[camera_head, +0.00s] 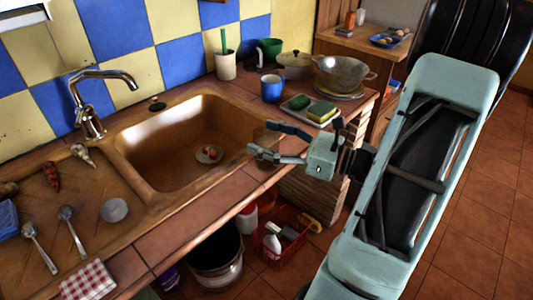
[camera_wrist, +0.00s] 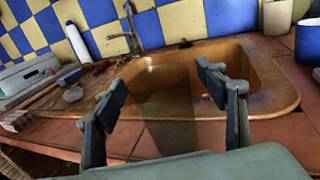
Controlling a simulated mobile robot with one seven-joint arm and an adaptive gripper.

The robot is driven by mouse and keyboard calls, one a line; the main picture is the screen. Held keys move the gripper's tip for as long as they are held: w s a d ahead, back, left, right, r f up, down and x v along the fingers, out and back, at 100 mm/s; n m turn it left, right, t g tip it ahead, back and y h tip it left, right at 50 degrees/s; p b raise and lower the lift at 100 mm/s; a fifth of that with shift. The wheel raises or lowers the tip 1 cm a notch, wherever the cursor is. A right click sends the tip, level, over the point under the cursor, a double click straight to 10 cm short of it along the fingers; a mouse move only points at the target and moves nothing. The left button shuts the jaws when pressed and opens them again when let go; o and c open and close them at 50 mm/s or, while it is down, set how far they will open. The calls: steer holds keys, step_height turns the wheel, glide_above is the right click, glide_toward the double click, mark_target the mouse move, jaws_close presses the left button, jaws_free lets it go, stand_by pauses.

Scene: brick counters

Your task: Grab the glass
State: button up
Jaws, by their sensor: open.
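The glass (camera_wrist: 168,105) is a clear, brownish see-through tumbler, faint against the sink in the wrist view. It stands at the front edge of the counter by the sink and also shows faintly in the head view (camera_head: 264,134). My gripper (camera_head: 261,139) is open, with its fingers on either side of the glass. In the wrist view the gripper (camera_wrist: 163,82) has the glass between its fingers, with gaps visible at both sides.
The brown sink (camera_head: 139,166) lies behind the glass, with a tap (camera_head: 92,115) at its back. A sponge tray (camera_head: 303,116), blue mug (camera_head: 272,88) and colander (camera_head: 343,72) stand to the right. Spoons (camera_head: 70,230) and a grey round dish (camera_head: 114,210) lie left.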

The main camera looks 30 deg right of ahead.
steer(key=c, duration=1.4)
